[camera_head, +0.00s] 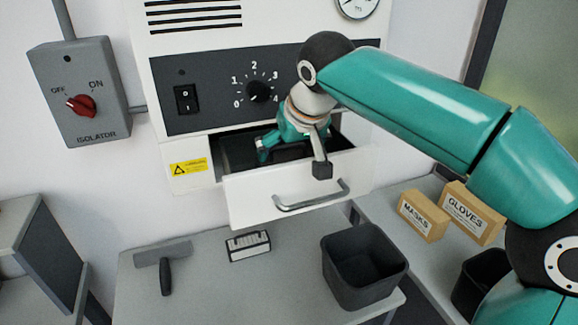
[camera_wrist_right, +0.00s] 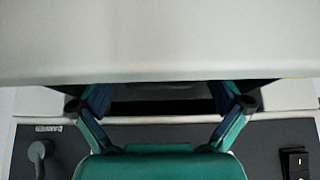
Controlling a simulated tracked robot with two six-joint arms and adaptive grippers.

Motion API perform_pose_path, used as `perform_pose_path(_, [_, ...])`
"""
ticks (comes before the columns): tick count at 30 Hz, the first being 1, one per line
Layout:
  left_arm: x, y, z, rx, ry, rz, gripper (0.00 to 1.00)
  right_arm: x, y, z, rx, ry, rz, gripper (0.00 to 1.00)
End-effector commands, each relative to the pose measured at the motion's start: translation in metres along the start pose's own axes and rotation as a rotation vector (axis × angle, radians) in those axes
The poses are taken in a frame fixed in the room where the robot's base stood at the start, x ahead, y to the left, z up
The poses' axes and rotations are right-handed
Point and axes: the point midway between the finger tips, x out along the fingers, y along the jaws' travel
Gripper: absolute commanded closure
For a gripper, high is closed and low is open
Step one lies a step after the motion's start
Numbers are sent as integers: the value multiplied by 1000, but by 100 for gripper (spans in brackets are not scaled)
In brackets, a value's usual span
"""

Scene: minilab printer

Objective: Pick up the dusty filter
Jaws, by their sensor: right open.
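The white drawer (camera_head: 250,200) of the machine is pulled out, with its grey handle in front. My right gripper (camera_head: 285,143) reaches down into the drawer opening, partly hidden by its own wrist. In the right wrist view my right gripper (camera_wrist_right: 162,104) has its two fingers spread wide apart, with a dark gap between them. A dark flat thing (camera_head: 292,153) shows in the drawer beneath the gripper; it may be the dusty filter, but I cannot make it out clearly. I cannot tell whether the fingers touch it. My left gripper is not in view.
The machine's control panel (camera_head: 215,97) with dial and switch is just above the drawer. Below stand a dark open bin (camera_head: 362,262), a small labelled block (camera_head: 248,245) and a scraper-like tool (camera_head: 165,262). Boxes of masks (camera_head: 423,215) and gloves (camera_head: 470,214) stand right. An isolator switch (camera_head: 82,104) is left.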

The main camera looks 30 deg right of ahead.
Motion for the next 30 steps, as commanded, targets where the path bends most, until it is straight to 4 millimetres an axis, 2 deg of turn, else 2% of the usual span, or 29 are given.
perform_pose_path(1, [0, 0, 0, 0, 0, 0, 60, 0, 0, 0, 0, 0, 0, 0])
perform_pose_path(9, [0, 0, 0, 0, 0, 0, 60, 0, 0, 0, 0, 0, 0, 45])
perform_pose_path(12, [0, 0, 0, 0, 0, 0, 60, -1, 0, 0, 0, 1, 0, 58])
perform_pose_path(23, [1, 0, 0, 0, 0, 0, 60, -4, 0, -1, 0, 3, 0, 59])
perform_pose_path(26, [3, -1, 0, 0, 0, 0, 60, -9, 0, -1, 0, 3, -1, 59])
perform_pose_path(30, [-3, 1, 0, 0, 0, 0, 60, -26, -1, -13, -1, 4, -1, 59])
